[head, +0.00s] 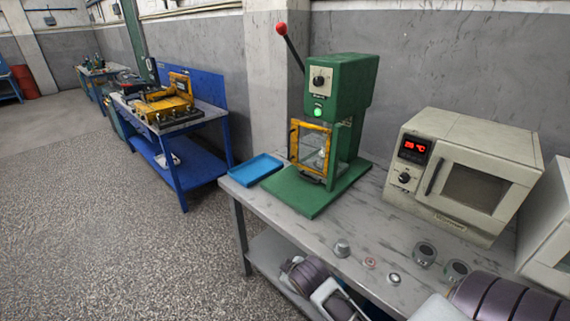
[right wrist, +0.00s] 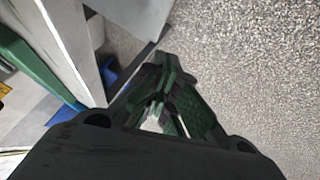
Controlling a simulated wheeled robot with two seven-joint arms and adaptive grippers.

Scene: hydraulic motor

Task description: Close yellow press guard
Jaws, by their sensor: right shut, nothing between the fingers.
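The green press (head: 340,85) stands on the grey bench, with a red-knobbed lever rising at its upper left. Its yellow-framed guard (head: 294,142) has a clear panel and hangs below the press head. The guard sticks out left past the head and looks swung outward; the exact angle is hard to tell. My right gripper (right wrist: 163,68) shows in the right wrist view, its dark fingers shut with nothing between them. My left gripper is not in view.
A blue tray (head: 256,168) lies left of the press on the bench (head: 312,229). A beige oven (head: 465,178) with a red display stands to the right. Several small round parts lie near the front edge. A blue workbench (head: 190,165) stands further left, with open floor before it.

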